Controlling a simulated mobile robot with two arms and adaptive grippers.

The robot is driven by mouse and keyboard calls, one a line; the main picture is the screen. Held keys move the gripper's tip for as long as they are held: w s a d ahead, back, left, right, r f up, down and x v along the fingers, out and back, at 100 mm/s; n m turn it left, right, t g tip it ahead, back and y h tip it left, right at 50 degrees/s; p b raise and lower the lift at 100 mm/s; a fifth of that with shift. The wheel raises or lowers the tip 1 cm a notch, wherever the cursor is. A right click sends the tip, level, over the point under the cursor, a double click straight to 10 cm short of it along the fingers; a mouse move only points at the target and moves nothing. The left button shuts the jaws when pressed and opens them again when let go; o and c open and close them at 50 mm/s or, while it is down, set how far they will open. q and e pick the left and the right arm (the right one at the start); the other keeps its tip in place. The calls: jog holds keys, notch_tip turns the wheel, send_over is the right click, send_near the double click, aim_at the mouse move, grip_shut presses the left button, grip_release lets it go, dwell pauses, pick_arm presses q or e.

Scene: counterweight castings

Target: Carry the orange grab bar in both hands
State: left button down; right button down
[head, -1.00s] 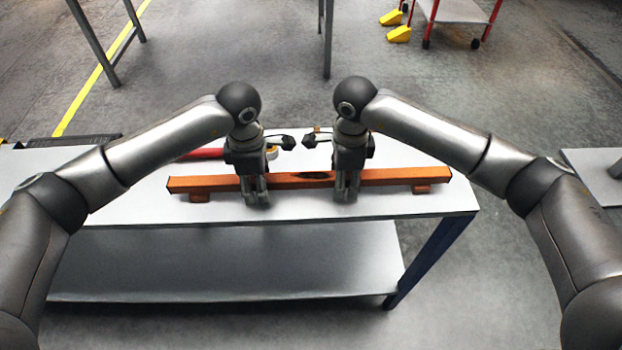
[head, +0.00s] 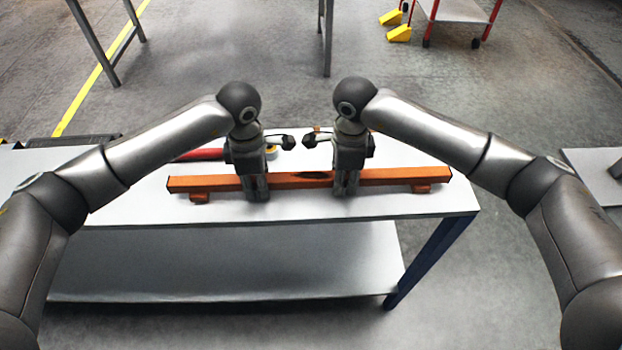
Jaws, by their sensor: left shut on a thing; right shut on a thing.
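The orange grab bar (head: 400,177) is a long straight bar with a small foot near each end and a dark patch near its middle. It lies left to right along the table (head: 300,210), and its feet appear to rest on the top. My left gripper (head: 256,190) is shut on the bar left of its middle. My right gripper (head: 346,188) is shut on it right of its middle. The fingers hide short stretches of the bar.
A red object (head: 202,154) and a small roll-like item (head: 271,152) lie behind the bar, partly hidden by my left arm. A lower shelf (head: 220,262) runs under the table. A red-framed cart (head: 455,12) and yellow wedges (head: 398,34) stand far back on open floor.

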pick_arm(q)
jog(key=shift+r, duration=0.2)
pick_arm(e)
jog(key=shift+r, duration=0.15)
